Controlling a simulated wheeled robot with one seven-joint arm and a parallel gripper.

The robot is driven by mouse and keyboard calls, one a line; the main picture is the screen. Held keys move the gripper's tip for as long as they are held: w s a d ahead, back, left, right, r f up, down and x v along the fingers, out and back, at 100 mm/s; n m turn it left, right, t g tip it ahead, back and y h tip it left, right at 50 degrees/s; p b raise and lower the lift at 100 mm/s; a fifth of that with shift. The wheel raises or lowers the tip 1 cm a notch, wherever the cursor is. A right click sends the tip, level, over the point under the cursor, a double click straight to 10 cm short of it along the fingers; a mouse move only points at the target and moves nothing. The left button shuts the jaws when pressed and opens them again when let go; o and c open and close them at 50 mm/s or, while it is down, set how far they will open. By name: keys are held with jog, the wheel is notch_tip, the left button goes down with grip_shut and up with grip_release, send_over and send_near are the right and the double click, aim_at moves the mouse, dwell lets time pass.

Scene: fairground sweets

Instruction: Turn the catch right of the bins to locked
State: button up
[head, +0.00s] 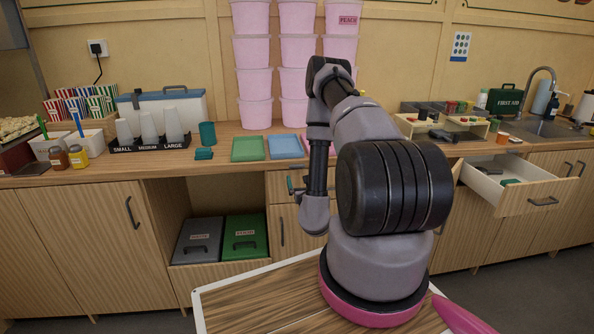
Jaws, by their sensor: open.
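Two lidded bins stand in an open bay under the counter, a grey one (197,241) and a green one (244,237). To their right, on the drawer front beside my arm, is a small blue-grey fitting (293,186) that looks like the catch. It is partly covered by my arm and too small for me to read its setting. My arm rises in the middle of the view and folds down in front of the cabinet. My gripper cannot be made out; it seems hidden behind my arm.
A drawer (520,190) stands pulled out at the right. The counter (225,172) carries trays, cups and tall stacks of pink tubs (254,83). A cupboard door with an upright handle (282,232) is below the fitting. Floor in front of the bins looks clear.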

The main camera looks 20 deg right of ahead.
aim_at(297, 166)
jog(key=x, duration=0.9)
jog(key=shift+w+d, duration=0.1)
jog(key=shift+w, duration=0.15)
jog(key=c, duration=1.2)
